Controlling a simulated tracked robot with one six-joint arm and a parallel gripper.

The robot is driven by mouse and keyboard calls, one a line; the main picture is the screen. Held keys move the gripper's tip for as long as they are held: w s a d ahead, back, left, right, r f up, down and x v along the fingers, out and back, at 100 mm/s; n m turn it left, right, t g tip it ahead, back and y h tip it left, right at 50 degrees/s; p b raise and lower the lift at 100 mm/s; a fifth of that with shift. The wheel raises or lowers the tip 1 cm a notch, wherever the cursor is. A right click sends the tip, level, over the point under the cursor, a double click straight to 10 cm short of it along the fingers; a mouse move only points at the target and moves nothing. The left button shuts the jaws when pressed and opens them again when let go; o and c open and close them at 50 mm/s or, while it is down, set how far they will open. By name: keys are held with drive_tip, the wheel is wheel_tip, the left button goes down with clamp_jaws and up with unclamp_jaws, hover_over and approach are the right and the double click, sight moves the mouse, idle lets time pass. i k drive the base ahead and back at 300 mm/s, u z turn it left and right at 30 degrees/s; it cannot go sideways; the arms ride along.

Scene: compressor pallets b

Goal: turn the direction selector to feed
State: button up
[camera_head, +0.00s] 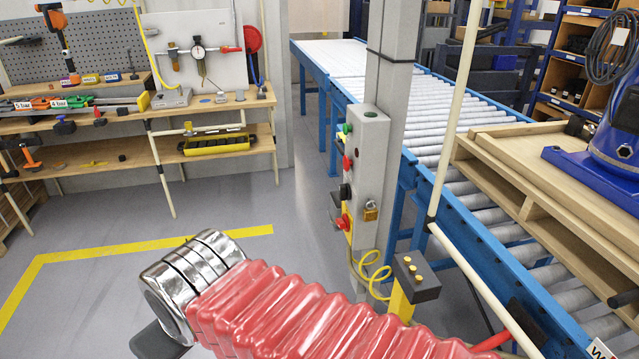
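A grey control box (370,165) is fixed to a grey post beside the roller conveyor, right of centre. On its left-facing side are a green button (347,128), a red button (347,162), a black knob (345,191) that looks like the direction selector, and a red mushroom button (343,222) on yellow. The knob's setting and any labels are too small to read. My arm, in a red sleeve with a chrome wrist, lies across the bottom. A dark part, seemingly of my gripper (158,342), shows below the wrist, apart from the box. Its fingers cannot be made out.
A padlock (371,210) hangs on the box. A black-topped yellow stand (413,280) with a yellow cable is below. The blue-framed conveyor (490,215) carries a wooden pallet (560,190) and a blue machine (615,140). Floor left of the post is open.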

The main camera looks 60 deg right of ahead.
sight(345, 190)
drive_tip(key=z, duration=0.3)
drive_tip(key=i, duration=0.7)
drive_tip(key=z, duration=0.85)
drive_tip(key=i, duration=0.5)
drive_tip(key=z, duration=0.3)
